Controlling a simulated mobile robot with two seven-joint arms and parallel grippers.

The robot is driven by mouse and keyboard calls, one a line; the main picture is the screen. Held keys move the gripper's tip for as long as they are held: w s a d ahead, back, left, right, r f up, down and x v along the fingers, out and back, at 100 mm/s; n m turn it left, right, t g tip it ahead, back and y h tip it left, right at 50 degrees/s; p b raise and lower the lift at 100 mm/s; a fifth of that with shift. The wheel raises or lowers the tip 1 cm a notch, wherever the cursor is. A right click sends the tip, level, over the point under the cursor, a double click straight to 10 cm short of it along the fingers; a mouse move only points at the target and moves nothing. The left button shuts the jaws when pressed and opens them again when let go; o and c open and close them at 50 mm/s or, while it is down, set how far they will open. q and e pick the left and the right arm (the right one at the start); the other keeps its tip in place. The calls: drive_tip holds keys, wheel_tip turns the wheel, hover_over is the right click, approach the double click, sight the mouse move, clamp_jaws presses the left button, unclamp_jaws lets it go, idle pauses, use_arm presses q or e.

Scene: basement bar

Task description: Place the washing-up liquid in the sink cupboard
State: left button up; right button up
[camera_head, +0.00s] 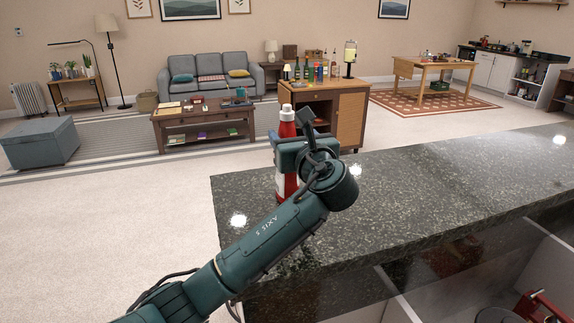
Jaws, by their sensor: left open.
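A red bottle (288,187) with a white cap stands upright on the dark granite counter near its left corner. I cannot read a label, so I cannot tell for sure that it is the washing-up liquid. My left gripper (291,150) is open at the bottle's upper half and hides part of it. Whether the fingers touch it is not clear. White cupboards (492,72) stand at the far right; I cannot tell whether one is the sink cupboard. My right gripper is not in view.
The granite counter (430,190) is bare to the right of the bottle. Below it, a red object (540,304) shows at bottom right. A wooden cabinet (350,115) with bottles, a coffee table (205,118) and a grey ottoman (40,143) stand beyond. Pale floor lies open at left.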

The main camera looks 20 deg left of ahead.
use_arm(q)
drive_tip(key=x, duration=0.4)
drive_tip(key=shift+a+r, duration=0.15)
drive_tip(key=shift+a, duration=0.15)
drive_tip(key=shift+c, duration=0.3)
clamp_jaws()
drive_tip(key=shift+r, duration=0.1)
